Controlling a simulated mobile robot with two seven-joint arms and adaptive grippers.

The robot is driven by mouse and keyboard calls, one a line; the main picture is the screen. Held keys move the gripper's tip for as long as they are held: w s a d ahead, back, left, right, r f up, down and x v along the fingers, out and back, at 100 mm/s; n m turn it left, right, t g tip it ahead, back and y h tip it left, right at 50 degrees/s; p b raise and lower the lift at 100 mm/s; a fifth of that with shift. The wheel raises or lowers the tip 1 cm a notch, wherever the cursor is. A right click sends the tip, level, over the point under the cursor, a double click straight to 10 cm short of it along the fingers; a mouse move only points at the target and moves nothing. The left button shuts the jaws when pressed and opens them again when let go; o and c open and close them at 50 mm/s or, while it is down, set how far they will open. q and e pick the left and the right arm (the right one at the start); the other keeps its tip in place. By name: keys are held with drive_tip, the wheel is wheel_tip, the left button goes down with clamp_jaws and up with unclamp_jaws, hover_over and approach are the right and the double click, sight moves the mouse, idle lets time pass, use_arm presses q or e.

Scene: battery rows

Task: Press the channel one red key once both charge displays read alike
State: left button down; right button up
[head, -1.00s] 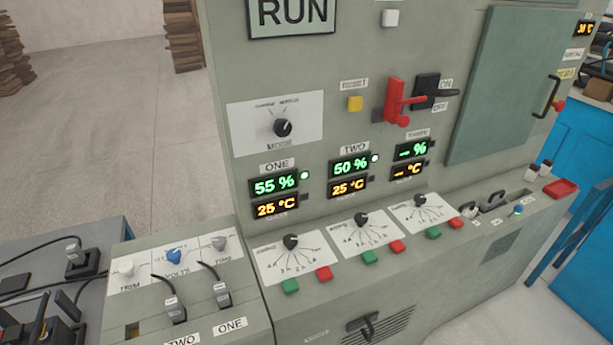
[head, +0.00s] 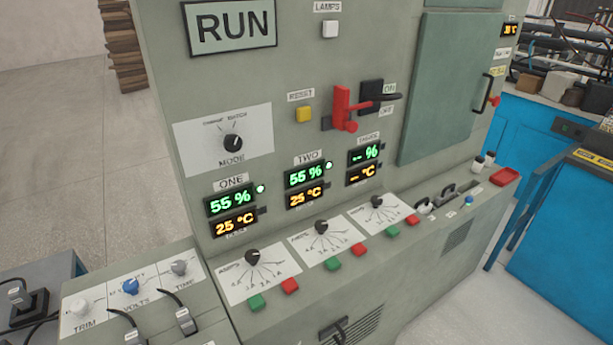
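The channel one charge display (head: 230,202) reads 55 % in green, with 25 °C in orange below it. The channel two charge display (head: 306,175) also reads 55 %, with 25 °C below. A green lamp is lit beside each. The channel one red key (head: 290,285) sits on the sloping ledge below the displays, right of a green key (head: 256,302) and under the channel one dial (head: 252,257). The channel two red key (head: 358,249) is further right. Nothing covers the channel one red key. Neither of my grippers is in view.
The channel three display (head: 365,154) shows dashes. A red lever (head: 342,110) and yellow reset button (head: 304,114) stand out from the panel above. A side console (head: 150,318) with knobs and plugged cables is at lower left. A blue bench (head: 540,150) is at right.

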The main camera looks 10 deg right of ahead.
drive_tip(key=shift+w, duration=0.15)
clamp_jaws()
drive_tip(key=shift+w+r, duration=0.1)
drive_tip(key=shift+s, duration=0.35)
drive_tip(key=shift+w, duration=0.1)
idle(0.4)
